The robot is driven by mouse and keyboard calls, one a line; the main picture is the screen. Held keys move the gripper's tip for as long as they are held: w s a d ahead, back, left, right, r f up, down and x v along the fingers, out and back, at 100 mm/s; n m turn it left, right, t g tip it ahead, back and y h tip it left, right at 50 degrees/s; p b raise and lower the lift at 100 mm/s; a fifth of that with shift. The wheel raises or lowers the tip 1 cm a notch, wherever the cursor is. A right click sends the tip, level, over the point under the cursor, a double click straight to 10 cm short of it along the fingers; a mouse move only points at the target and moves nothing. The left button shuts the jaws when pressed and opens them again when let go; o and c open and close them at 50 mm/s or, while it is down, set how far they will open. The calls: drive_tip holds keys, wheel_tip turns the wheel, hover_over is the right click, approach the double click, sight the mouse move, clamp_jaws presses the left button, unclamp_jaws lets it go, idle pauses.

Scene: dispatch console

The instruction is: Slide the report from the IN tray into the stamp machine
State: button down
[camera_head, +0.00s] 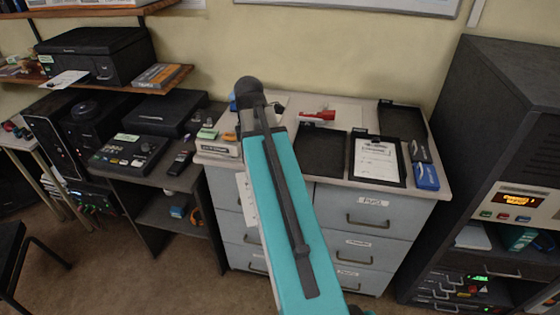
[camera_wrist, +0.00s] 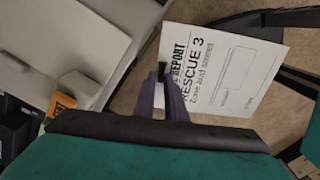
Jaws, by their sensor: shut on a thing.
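The report (camera_wrist: 235,75) is a white printed sheet reading "REPORT RESCUE 3" in the wrist view. My gripper (camera_wrist: 163,75) is shut on its left edge, and the sheet hangs over the floor. In the head view, a white sheet edge (camera_head: 246,195) shows left of my teal arm, in front of the drawer cabinet; my gripper is hidden there. A black tray (camera_head: 404,118), a second one (camera_head: 321,151) and a third one (camera_head: 401,180) with a white form in it lie on the cabinet top. I cannot tell which is the IN tray or which device is the stamp machine.
The drawer cabinet (camera_head: 375,208) stands mid-view. Left of it is a dark desk with a button console (camera_head: 130,152) and a black box (camera_head: 165,112). A tall dark cabinet (camera_head: 490,120) with a lit panel stands right. A chair (camera_head: 12,240) is at far left.

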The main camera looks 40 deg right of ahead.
drive_tip(key=w+a+f+m, duration=0.1)
drive_tip(key=w+a+m, duration=0.2)
drive_tip(key=a, duration=0.9)
drive_tip(key=w+a+f+m, duration=0.1)
drive_tip(key=w+a+m, duration=0.2)
drive_tip(key=w+a, duration=0.7)
drive_tip(key=a, duration=0.3)
drive_tip(key=shift+a+m, duration=0.25)
drive_tip(key=shift+m, duration=0.15)
drive_tip(key=shift+f, duration=0.1)
drive_tip(key=shift+d, duration=0.1)
